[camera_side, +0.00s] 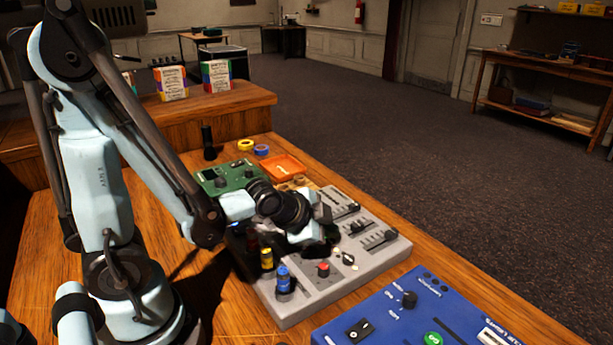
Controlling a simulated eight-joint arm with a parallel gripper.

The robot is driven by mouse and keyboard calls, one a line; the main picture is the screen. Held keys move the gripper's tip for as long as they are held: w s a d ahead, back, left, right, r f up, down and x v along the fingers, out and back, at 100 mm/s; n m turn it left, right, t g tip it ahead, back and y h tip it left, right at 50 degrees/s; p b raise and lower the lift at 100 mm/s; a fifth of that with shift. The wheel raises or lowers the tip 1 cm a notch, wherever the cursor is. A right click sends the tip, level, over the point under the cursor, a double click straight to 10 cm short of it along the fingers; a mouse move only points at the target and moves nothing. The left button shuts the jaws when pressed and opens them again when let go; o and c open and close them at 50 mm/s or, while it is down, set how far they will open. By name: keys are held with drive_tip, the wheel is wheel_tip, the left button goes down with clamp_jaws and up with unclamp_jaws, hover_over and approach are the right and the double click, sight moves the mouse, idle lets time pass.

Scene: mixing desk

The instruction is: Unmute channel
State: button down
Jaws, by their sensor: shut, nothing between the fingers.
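The grey mixing desk (390,258) lies on the wooden table. It has slider faders (378,239) along its right side, a red knob or button (323,269), a small white-and-black switch (347,258), and blue (284,280) and yellow (266,259) knobs at its left side. My gripper (320,250) is shut and empty, low over the middle of the desk, just behind the red control and left of the switch. I cannot tell whether it touches the desk. My wrist hides the controls behind it. I cannot read which control is the channel mute or its state.
A blue panel (455,310) with a green button stands at the front right. A green box (226,178), an orange tray (283,168) and yellow (245,144) and blue (262,150) tape rolls lie behind the desk. A dark upright cylinder (208,143) stands nearby. Bare table lies at left.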

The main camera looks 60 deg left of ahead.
drive_tip(key=shift+f, duration=0.1)
idle(0.6)
drive_tip(key=shift+f, duration=0.35)
drive_tip(key=shift+r, duration=0.45)
drive_tip(key=shift+r, duration=3)
drive_tip(key=s+d+r+n+g+h, duration=0.1)
drive_tip(key=s+r+n+g, duration=0.1)
drive_tip(key=s+n, duration=0.4)
drive_tip(key=shift+s+d+n, duration=0.3)
drive_tip(key=shift+d+n, duration=0.05)
drive_tip(key=shift+n, duration=0.55)
